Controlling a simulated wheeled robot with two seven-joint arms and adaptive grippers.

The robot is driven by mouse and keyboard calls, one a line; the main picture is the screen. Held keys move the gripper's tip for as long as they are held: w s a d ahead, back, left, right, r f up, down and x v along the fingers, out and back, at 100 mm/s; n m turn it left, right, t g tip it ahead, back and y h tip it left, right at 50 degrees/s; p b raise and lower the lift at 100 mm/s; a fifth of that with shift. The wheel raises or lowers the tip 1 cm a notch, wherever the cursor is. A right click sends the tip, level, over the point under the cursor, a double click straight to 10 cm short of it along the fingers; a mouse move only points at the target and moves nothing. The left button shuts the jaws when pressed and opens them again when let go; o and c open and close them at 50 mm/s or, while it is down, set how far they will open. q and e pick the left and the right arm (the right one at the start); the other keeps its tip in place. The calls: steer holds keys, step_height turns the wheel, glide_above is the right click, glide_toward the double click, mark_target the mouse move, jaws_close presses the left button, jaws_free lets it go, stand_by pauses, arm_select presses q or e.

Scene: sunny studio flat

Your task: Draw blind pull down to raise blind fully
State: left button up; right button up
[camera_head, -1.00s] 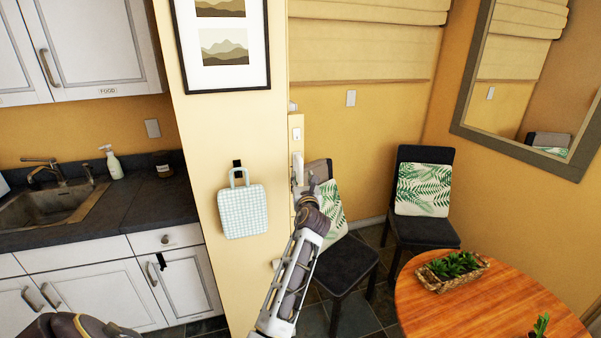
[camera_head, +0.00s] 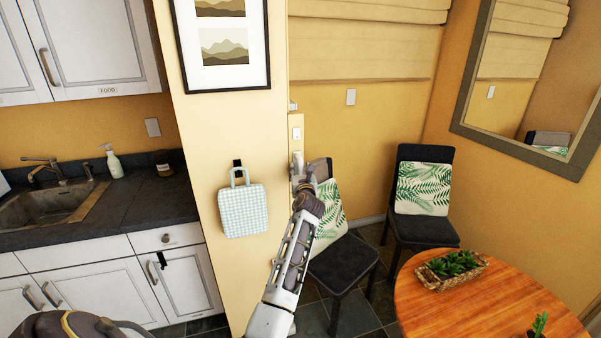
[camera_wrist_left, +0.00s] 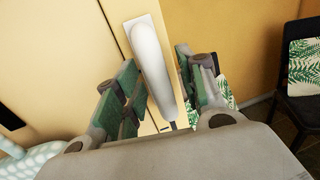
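The cream blind (camera_head: 365,52) hangs in horizontal folds at the top of the head view. Its lower edge lies above the wall switch, and its top is out of frame. A long white rounded handle on a white plate, which looks like the blind pull (camera_wrist_left: 152,60), is on the narrow wall edge in the left wrist view. My left gripper (camera_head: 301,181) is at it in the head view. Its green-padded fingers are apart, one on each side of the handle in the wrist view. I cannot tell whether they touch it. My right gripper is not in view.
A chair (camera_head: 342,262) with a leaf-print cushion stands just right of my left arm. A second chair (camera_head: 424,232) and a round wooden table (camera_head: 440,308) are further right. A checked bag (camera_head: 243,211) hangs on the wall left of the gripper.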

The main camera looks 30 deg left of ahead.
arm_select(q)
jaws_close()
steer(key=shift+f, duration=0.2)
stand_by(0.3)
